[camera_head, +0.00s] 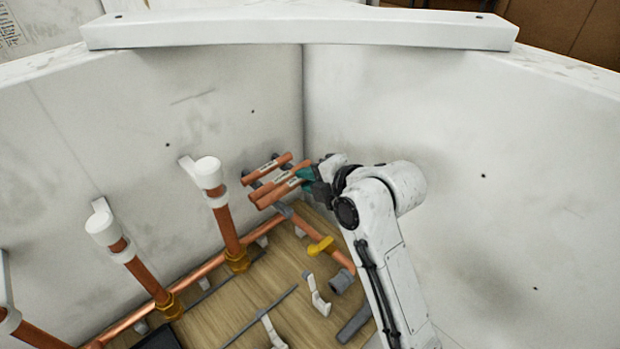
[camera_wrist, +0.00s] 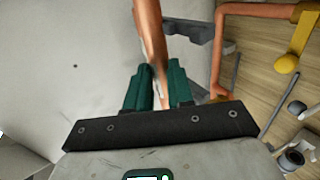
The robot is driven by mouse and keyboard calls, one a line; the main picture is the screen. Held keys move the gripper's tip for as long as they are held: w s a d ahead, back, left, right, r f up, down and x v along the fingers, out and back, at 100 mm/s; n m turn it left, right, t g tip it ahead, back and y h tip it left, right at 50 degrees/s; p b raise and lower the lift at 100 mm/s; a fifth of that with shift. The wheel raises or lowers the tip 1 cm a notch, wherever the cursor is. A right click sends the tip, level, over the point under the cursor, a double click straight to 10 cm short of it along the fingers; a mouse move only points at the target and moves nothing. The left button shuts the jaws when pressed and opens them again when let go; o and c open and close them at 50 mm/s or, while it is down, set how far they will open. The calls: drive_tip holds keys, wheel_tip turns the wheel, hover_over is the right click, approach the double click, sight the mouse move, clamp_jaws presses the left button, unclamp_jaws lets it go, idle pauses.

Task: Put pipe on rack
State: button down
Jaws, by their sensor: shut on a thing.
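My gripper (camera_head: 305,174) has its teal fingers shut on a copper pipe near the corner of the bay. In the wrist view the pipe (camera_wrist: 148,35) runs up and away from between the fingertips (camera_wrist: 158,80). Short copper pipes (camera_head: 268,168) lie close together beside the gripper in the head view, and I cannot tell surely which one is held. A grey bracket (camera_wrist: 190,32), seemingly part of the rack, shows just right of the held pipe in the wrist view. Whether the pipe touches it is unclear. The rest of the rack is largely hidden by the pipes.
Upright copper pipes with white caps (camera_head: 208,173) stand along the left wall. A copper line with a yellow valve handle (camera_head: 321,246) runs low along the walls. Loose white brackets (camera_head: 317,296) and a grey fitting (camera_head: 341,281) lie on the wooden floor.

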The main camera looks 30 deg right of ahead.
drive_tip(key=shift+f+b, duration=0.8)
drive_tip(key=shift+f, duration=0.3)
drive_tip(key=c, duration=0.9)
unclamp_jaws()
drive_tip(key=b+v, duration=0.1)
drive_tip(key=v, duration=0.9)
drive_tip(key=shift+s+r, duration=0.2)
drive_tip(key=shift+s, duration=0.15)
drive_tip(key=shift+d, duration=0.1)
